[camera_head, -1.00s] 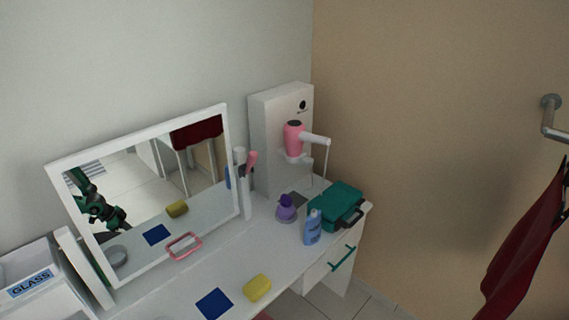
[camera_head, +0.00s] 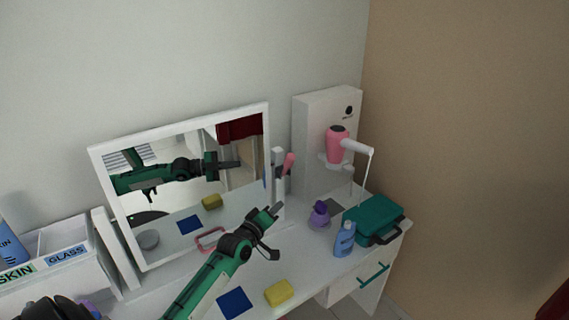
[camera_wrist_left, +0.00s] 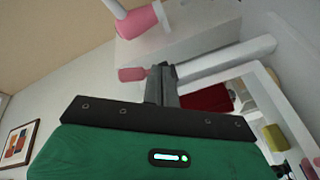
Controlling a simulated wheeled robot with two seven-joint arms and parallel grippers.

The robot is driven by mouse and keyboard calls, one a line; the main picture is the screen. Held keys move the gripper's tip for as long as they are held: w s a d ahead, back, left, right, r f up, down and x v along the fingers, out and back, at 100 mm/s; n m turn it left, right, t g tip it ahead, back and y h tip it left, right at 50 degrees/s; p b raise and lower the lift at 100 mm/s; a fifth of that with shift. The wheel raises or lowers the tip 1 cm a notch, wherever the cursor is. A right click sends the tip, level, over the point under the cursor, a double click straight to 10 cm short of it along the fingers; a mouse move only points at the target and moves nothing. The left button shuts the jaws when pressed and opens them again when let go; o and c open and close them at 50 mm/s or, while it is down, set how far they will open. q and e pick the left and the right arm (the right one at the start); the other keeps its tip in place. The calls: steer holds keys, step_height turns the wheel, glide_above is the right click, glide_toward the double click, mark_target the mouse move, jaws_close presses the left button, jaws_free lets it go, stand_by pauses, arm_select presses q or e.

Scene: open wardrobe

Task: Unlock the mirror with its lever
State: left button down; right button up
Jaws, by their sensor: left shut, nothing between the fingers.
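The mirror (camera_head: 185,190) has a white frame and stands tilted at the back of the white desk, between white posts. The pink lever (camera_head: 288,163) is at the top of the mirror's right post (camera_head: 278,180). The lever also shows in the left wrist view (camera_wrist_left: 132,74), left of my fingertips, beside the white post (camera_wrist_left: 228,60). My left gripper (camera_head: 276,209) is shut and empty, in front of the mirror's lower right corner in the head view. The fingers (camera_wrist_left: 163,72) point toward the lever area; I see no clear contact. My right gripper is out of view.
A pink hair dryer (camera_head: 337,145) hangs on a white stand behind the lever. A purple bottle (camera_head: 319,215), blue bottle (camera_head: 344,239) and teal case (camera_head: 375,219) stand right. A yellow sponge (camera_head: 279,292) and blue square (camera_head: 234,303) lie in front. A labelled box (camera_head: 75,273) stands left.

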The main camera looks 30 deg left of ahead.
mark_target(288, 165)
arm_select(q)
steer(key=w+a+r+n+t+y, duration=0.2)
steer(key=w+a+r+n+t, duration=0.1)
steer(key=a+r, duration=0.35)
steer(key=d+p+x, duration=0.1)
steer(key=p+x, duration=0.1)
steer(key=x, duration=0.7)
steer(key=shift+w+r+n+p, duration=0.25)
steer(key=shift+r+n+p, duration=0.05)
steer(key=shift+p, duration=0.05)
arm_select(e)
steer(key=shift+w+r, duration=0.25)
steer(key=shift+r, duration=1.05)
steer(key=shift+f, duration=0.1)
